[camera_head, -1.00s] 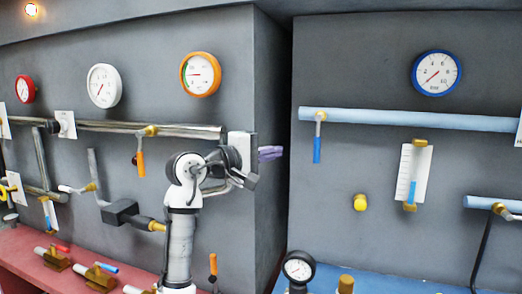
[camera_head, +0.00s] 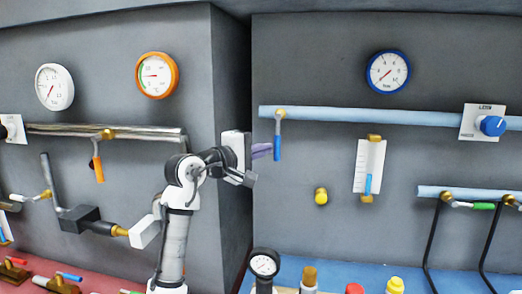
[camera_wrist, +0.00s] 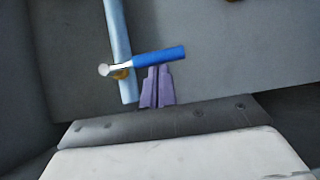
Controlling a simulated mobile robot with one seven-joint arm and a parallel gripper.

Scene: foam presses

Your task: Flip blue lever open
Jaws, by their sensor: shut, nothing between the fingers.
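The blue lever (camera_head: 277,147) hangs straight down from a brass valve (camera_head: 279,113) near the left end of the light blue pipe (camera_head: 380,116). In the wrist view the blue lever (camera_wrist: 160,57) lies across the picture, just beyond my fingertips. My gripper (camera_head: 268,150) has purple fingers and points right, its tips close to the left side of the lever. In the wrist view my gripper (camera_wrist: 156,72) is shut with nothing between the fingers. I cannot tell whether the fingertips touch the lever.
A blue-rimmed gauge (camera_head: 389,72) and a blue knob (camera_head: 492,125) are on the right wall. A flow meter (camera_head: 369,166) and a yellow button (camera_head: 321,196) sit below the pipe. A wall corner is beside my arm. An orange lever (camera_head: 98,169) hangs on the left.

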